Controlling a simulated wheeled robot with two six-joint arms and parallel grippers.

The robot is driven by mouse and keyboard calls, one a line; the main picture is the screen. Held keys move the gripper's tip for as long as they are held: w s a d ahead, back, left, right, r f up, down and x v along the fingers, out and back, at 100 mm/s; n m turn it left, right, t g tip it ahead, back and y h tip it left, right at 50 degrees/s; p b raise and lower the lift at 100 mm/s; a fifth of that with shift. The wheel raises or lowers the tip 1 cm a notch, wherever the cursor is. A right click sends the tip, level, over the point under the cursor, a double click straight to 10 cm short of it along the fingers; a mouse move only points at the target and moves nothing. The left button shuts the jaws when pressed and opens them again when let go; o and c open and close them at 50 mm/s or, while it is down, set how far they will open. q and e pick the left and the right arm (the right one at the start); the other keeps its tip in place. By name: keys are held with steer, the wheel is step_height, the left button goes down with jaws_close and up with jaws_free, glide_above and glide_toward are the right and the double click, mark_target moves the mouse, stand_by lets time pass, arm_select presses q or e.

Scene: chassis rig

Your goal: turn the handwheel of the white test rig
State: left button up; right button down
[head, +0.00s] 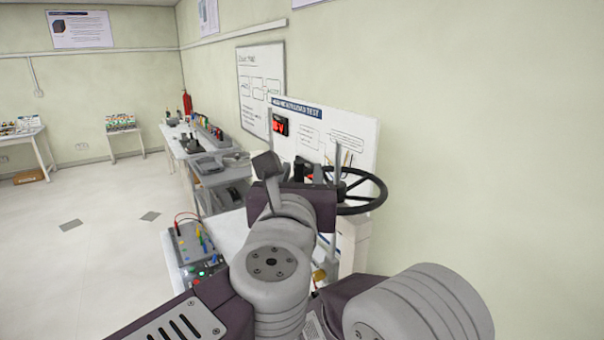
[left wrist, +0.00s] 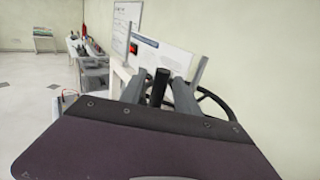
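The white test rig (head: 350,132) stands against the right wall, with a panel and a red display. Its black handwheel (head: 375,192) lies roughly level in front of the panel; part of its rim shows in the left wrist view (left wrist: 214,98). My left gripper (head: 309,173) is at the near left side of the wheel, partly hidden by my arm. In the left wrist view its two grey fingers stand apart, with a dark upright handle (left wrist: 160,87) between them. I cannot tell whether they press on it. My right gripper is not in view.
A grey box with coloured buttons and cables (head: 190,245) stands low to the left of my arm. A bench with equipment (head: 205,150) runs along the wall behind.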

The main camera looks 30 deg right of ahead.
arm_select(q)
steer(key=b+v, duration=0.1)
steer(key=v, duration=0.6)
steer(key=shift+b, duration=0.35)
